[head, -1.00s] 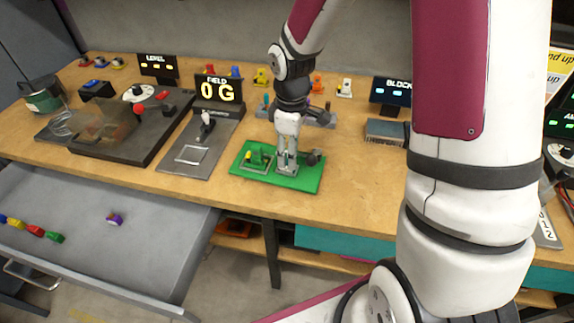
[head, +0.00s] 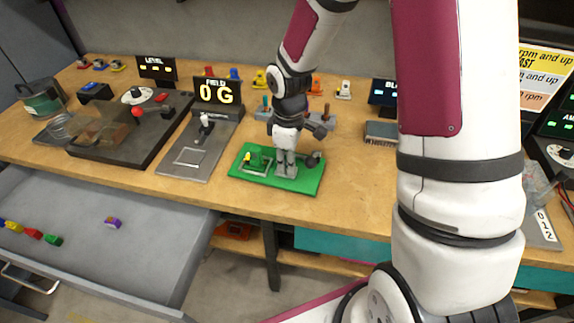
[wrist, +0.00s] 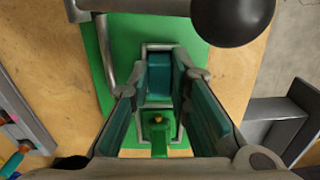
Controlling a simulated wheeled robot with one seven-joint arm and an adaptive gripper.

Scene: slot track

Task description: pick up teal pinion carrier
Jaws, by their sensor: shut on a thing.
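The teal pinion carrier (wrist: 158,80) shows in the wrist view as a teal block between my fingertips, over the green board (wrist: 215,75). My gripper (wrist: 158,88) is shut on it, with a finger along each side. In the head view my gripper (head: 286,171) points down at the right part of the green board (head: 262,187), and its fingers hide the carrier there. I cannot tell whether the carrier touches the board.
A grey frame with a green and yellow piece (wrist: 158,128) is close by. A dark ball knob (wrist: 233,15) on a lever stands beside my gripper. The 0 G display (head: 217,92) and its grey panel are to the left. Bare wood (head: 350,190) lies right of the board.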

